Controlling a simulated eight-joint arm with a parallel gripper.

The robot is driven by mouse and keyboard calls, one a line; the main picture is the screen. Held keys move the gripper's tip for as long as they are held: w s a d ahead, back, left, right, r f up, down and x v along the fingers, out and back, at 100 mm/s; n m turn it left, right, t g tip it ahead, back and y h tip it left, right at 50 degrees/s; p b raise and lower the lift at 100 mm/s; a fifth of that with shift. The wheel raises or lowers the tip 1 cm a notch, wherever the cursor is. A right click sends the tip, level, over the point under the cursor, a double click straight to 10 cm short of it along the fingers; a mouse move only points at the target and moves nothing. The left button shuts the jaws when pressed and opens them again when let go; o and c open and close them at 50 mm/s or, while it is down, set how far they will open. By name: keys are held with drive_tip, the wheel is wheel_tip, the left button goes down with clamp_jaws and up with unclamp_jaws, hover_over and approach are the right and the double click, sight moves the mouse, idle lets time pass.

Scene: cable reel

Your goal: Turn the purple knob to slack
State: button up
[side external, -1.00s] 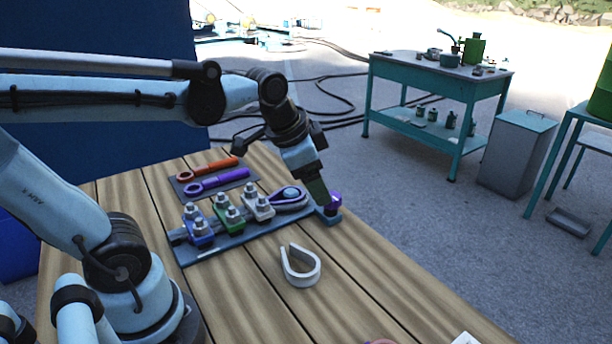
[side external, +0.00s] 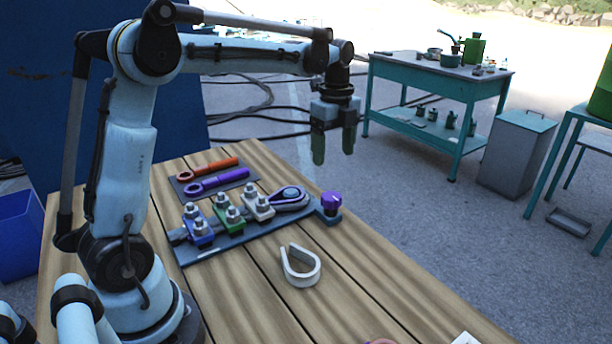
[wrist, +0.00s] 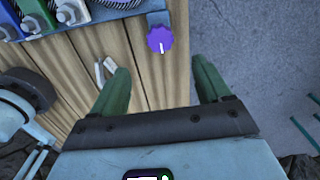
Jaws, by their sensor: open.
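The purple knob (side external: 331,200) stands on a small block at the right end of the blue-grey base plate (side external: 255,231). In the wrist view the knob (wrist: 160,40) shows from above, with a white pointer mark on its lower part, toward my gripper. The label for slack cannot be made out. My gripper (side external: 333,158) is open and empty, with green fingers pointing down, raised well above the knob and apart from it. In the wrist view my gripper's fingers (wrist: 160,75) are spread wide, with the knob just beyond and between them.
Blue (side external: 197,232), green (side external: 228,213) and white (side external: 258,203) clamps with bolts stand on the plate beside the knob. An orange wrench (side external: 208,168) and a purple wrench (side external: 217,181) lie behind. A white open ring (side external: 300,268) lies in front.

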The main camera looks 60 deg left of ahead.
sight(331, 196)
wheel_tip(331, 196, down, 11)
drive_tip(key=shift+f, duration=0.1)
idle(0.4)
drive_tip(key=c, duration=1)
